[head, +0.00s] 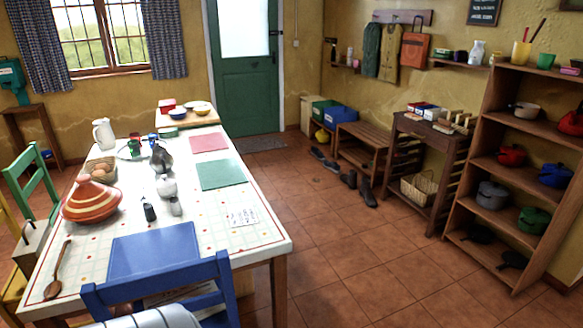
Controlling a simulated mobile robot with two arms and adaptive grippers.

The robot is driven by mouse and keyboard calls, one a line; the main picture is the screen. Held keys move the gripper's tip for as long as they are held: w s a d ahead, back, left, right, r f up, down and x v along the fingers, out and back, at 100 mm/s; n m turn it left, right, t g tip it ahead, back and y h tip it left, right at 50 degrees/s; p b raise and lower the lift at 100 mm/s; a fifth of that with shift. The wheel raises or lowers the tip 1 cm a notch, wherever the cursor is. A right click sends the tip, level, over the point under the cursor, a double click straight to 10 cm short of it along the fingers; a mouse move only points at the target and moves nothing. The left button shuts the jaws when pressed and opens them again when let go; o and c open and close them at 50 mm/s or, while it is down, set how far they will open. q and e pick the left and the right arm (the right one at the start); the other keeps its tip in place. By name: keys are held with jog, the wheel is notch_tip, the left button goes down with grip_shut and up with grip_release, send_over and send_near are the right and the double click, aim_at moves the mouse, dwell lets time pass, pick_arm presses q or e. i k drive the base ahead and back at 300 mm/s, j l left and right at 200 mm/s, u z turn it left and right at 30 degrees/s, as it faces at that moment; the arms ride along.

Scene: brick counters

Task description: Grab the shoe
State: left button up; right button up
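Several dark shoes are on the tiled floor in front of the wooden bench, right of the table. The nearest is a dark shoe or boot (369,194), with another dark shoe (349,179) just behind it to the left. Farther back lie a dark shoe (331,166) and a dark shoe (316,153) by the bench's far end. They are too small to tell their exact type. Neither of my grippers is in view.
A long table (262,229) with dishes stands on the left, with a blue chair (212,268) at its near end. A slatted bench (362,133), console (425,132) and shelf unit (495,135) line the right wall. Open floor (345,245) lies between.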

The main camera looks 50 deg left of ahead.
aim_at(333, 166)
jog(key=u, duration=1.45)
